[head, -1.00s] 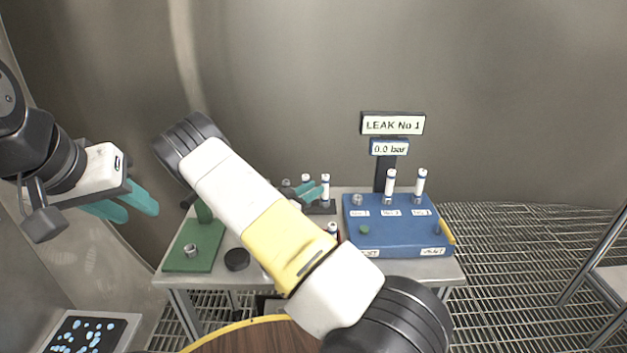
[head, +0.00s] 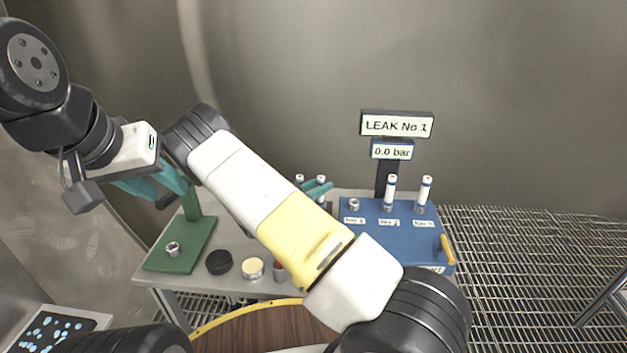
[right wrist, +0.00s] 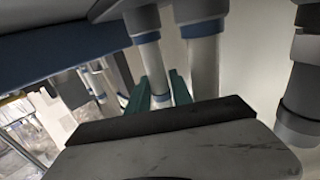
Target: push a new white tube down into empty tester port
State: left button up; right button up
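The blue tester (head: 395,235) stands at the right of the bench. Its left port (head: 354,204) is empty; white tubes with blue bands stand upright in the middle port (head: 391,190) and the right port (head: 425,190). Two more white tubes (head: 300,180) (head: 321,181) show behind my right arm. My right gripper (head: 319,189) is at the nearer of these. In the right wrist view its teal fingers (right wrist: 160,90) lie on both sides of a tube (right wrist: 153,65); whether they grip it is unclear. My left gripper (head: 155,185) is empty, fingers apart, near the green stand.
The green stand (head: 185,245) with a metal socket (head: 173,248) is at the bench's left. A black disc (head: 219,262) and a cream-topped round container (head: 253,267) are near the front edge. The sign (head: 397,124) reads LEAK No 1, and the display (head: 392,149) reads 0.0 bar.

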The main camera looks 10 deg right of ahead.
grip_shut()
